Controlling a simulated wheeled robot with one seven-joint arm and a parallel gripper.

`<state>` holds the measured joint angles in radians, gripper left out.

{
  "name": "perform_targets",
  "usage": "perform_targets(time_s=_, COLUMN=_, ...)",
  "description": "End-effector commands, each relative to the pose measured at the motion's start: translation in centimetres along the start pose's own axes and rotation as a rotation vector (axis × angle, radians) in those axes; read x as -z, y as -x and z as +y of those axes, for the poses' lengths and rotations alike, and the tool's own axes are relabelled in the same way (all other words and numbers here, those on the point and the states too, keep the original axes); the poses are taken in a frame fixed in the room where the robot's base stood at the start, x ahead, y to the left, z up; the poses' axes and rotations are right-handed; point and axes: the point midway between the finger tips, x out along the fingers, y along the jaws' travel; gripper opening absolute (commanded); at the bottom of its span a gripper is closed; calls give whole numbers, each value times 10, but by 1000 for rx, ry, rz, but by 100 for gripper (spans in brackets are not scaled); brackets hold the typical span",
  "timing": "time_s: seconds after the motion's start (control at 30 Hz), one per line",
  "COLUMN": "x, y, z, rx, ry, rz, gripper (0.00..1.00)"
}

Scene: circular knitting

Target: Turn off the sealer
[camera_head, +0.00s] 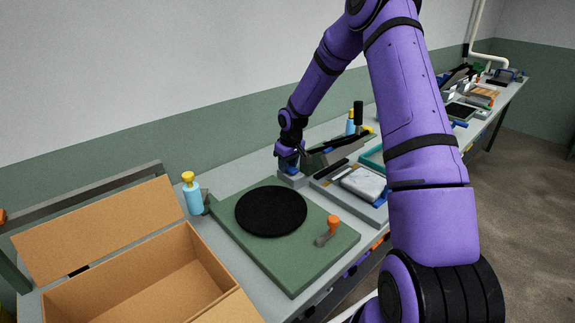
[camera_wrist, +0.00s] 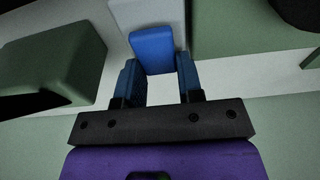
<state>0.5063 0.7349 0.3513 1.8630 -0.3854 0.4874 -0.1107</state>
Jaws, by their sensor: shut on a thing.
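The sealer (camera_head: 340,151), with a long grey-green lever arm and an upright black handle, stands on the bench right of the round black plate. A small light grey box (camera_head: 292,181) sits at its left end. A blue rocker-like block, seemingly the switch (camera_wrist: 152,45), is on that box in the wrist view. My gripper (camera_head: 289,163) reaches down over the box. In the wrist view my gripper (camera_wrist: 156,64) has its two blue fingers on either side of the blue block, shut on it. The exact finger contact and the switch position cannot be made out.
A green board (camera_head: 240,253) with a black disc (camera_head: 271,211) and orange-knobbed crank lies left of the sealer. An open cardboard box (camera_head: 140,285) and a blue bottle (camera_head: 193,197) stand further left. A white package (camera_head: 363,184) lies on a grey tray at right.

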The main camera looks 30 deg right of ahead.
Motion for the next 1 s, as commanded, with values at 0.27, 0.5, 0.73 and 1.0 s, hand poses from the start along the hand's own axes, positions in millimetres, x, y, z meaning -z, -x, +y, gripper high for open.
perform_targets(time_s=0.27, x=-6, y=3, z=1, rx=0, ry=-2, rz=187, gripper=10)
perform_targets(time_s=0.5, x=-7, y=4, z=0, rx=0, ry=-1, rz=291, gripper=10)
perform_targets(time_s=0.73, x=-7, y=4, z=0, rx=-1, ry=-1, rz=306, gripper=10)
perform_targets(time_s=1.0, x=-7, y=4, z=0, rx=-1, ry=0, rz=305, gripper=60)
